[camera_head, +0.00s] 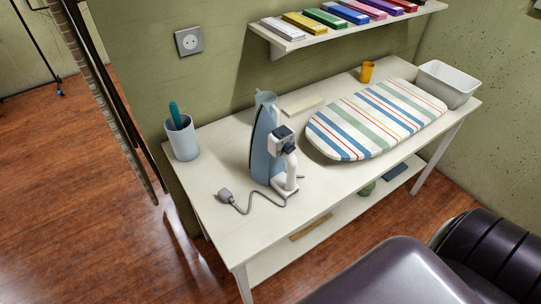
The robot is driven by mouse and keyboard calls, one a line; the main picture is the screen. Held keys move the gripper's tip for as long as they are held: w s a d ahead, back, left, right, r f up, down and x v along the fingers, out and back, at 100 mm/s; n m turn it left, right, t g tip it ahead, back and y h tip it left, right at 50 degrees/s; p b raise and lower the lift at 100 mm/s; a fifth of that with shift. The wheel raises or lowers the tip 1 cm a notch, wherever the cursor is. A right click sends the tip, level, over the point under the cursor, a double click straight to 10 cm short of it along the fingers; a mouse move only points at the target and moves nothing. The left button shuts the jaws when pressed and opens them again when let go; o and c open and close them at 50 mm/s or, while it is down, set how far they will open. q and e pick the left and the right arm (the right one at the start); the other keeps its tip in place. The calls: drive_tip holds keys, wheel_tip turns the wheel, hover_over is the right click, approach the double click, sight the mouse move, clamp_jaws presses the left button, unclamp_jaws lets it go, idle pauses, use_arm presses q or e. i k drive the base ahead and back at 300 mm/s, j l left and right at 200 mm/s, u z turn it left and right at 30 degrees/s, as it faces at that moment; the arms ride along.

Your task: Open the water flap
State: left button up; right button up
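A blue, white and grey iron (262,150) stands upright on its heel near the left-middle of the white table, in the head view. A dark block (283,139) sits at its upper right side, above the white lower part of the handle. I cannot pick out the water flap clearly at this size, nor whether it is open or shut. The iron's grey cord runs left across the tabletop to a plug (226,196). A light blue vessel seems to stand behind the iron, mostly hidden. Neither of my grippers is in view.
A striped ironing board (375,120) lies right of the iron. A white cup (182,140) stands at the table's left end. A yellow cup (367,71) and a grey bin (447,83) stand at the back. A shelf (290,43) with colourful boxes hangs above.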

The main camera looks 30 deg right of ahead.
sight(283, 131)
drive_tip(key=l, duration=1.55)
drive_tip(key=i+u, duration=0.05)
drive_tip(key=i, duration=0.05)
